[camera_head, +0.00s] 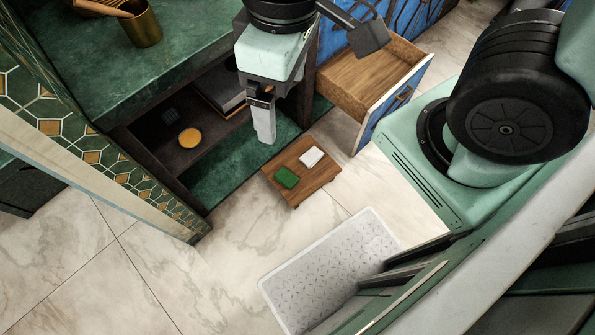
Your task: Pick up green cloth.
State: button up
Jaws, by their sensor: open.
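The green cloth (286,177) is a small folded green piece lying on a low wooden board (297,193) near the floor. A white folded cloth (311,156) lies on the same board, just to the upper right of the green one. My gripper (265,135) hangs pointing down, above and a little to the left of the board in the picture, apart from both cloths. It looks empty. The gap between its fingers is hard to see from this angle.
An open wooden drawer (367,75) with a blue front juts out at the upper right. An open cabinet holds an orange round item (190,138). A green counter (95,75) is above it. A white patterned bin (335,265) stands below the board. Marble floor at lower left is clear.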

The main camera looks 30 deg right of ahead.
aim_at(284, 177)
jog(key=k+z, duration=0.15)
jog(key=k, duration=0.4)
jog(key=l, duration=0.25)
jog(key=i+l, duration=0.15)
jog(key=l, duration=0.15)
jog(key=l+u, duration=0.15)
jog(key=u, duration=0.2)
jog(key=l+u, duration=0.2)
jog(key=u, duration=0.2)
jog(key=l+u, duration=0.2)
jog(key=u, duration=0.6)
jog(key=i, duration=0.05)
